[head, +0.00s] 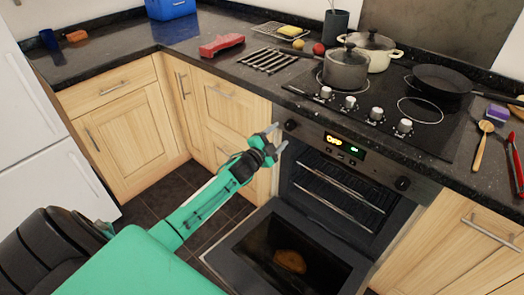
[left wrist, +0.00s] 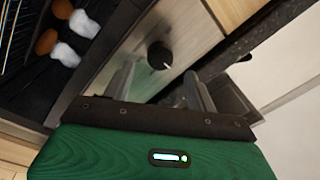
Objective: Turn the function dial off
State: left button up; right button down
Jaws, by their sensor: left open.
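The oven front panel (head: 345,155) has a black round dial (head: 290,124) at its left end and another black dial (head: 402,183) at its right end. No label shows which is the function dial. My left gripper (head: 279,138) is open and empty, just in front of and below the left-end dial. In the left wrist view one black dial (left wrist: 160,55) with a white mark pointing down and right sits beyond and between my open left fingers (left wrist: 160,76). Contact with it is not visible. My right gripper is not in view.
The oven door (head: 235,240) hangs open low, with a brown shape (head: 290,261) on it. A lit display (head: 344,145) sits between the dials. Above are white-topped hob knobs (head: 350,102), a grey pot (head: 345,72) and a black pan (head: 441,80). Wooden cupboards (head: 225,115) stand left.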

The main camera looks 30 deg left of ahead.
pick_arm(q)
jog(key=s+a, duration=0.1)
jog(key=s, duration=0.8)
jog(key=shift+s+f, duration=0.25)
jog(key=shift+s, duration=0.1)
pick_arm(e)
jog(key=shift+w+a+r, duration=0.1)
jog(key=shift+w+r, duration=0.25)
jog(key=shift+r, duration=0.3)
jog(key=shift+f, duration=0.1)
